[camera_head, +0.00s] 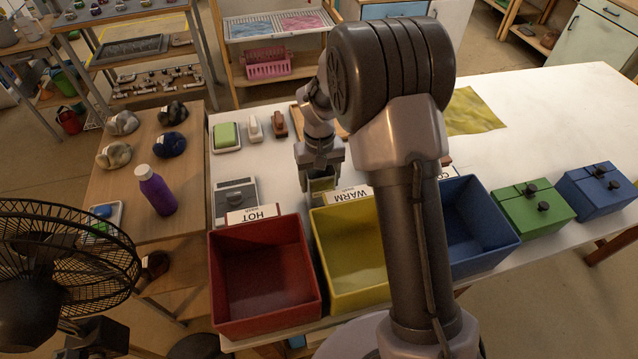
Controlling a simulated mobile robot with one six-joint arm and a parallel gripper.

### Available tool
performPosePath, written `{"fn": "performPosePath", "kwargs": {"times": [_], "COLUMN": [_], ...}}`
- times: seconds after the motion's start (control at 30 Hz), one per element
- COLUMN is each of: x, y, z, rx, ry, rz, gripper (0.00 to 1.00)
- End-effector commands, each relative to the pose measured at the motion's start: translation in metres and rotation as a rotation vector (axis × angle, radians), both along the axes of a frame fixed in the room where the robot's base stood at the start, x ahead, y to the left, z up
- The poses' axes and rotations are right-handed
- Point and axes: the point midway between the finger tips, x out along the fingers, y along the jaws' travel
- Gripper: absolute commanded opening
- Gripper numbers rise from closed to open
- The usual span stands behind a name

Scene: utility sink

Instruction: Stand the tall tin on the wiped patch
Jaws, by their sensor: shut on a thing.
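My gripper (321,176) points down over the white table, behind the yellow bin. It is shut on an olive-green thing (322,187), which I take to be the tall tin. The fingers and the WARM card hide much of it, and I cannot tell whether its base touches the table. I cannot make out a wiped patch for certain. My arm covers the middle of the table.
Red (265,268), yellow (350,262) and blue (473,228) open bins line the table's front edge. A yellow cloth (474,112) lies at the back. The white tabletop (570,110) is clear at right.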

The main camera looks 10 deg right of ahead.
Motion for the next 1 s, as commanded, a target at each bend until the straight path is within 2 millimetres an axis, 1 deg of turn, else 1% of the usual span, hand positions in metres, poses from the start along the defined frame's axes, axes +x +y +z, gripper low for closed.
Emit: {"fn": "performPosePath", "kwargs": {"times": [0.2,0.3,0.33,0.43,0.7,0.77,0.87,1.0], "x": [0.001,0.001,0.000,0.000,0.000,0.001,0.001,0.001], "y": [0.000,0.000,0.000,0.000,0.000,0.000,0.000,0.000], "z": [0.001,-0.003,-0.003,-0.002,-0.002,0.002,0.020,0.062], "rx": [0.000,0.000,0.000,0.000,0.000,0.000,0.000,0.000], "ry": [-0.002,-0.002,-0.001,-0.002,-0.002,-0.002,-0.004,-0.005], "rz": [0.000,0.000,-0.001,0.000,-0.001,0.000,-0.001,0.000], "gripper": [0.09,0.09,0.67,0.87,0.87,0.87,0.87,0.87]}}
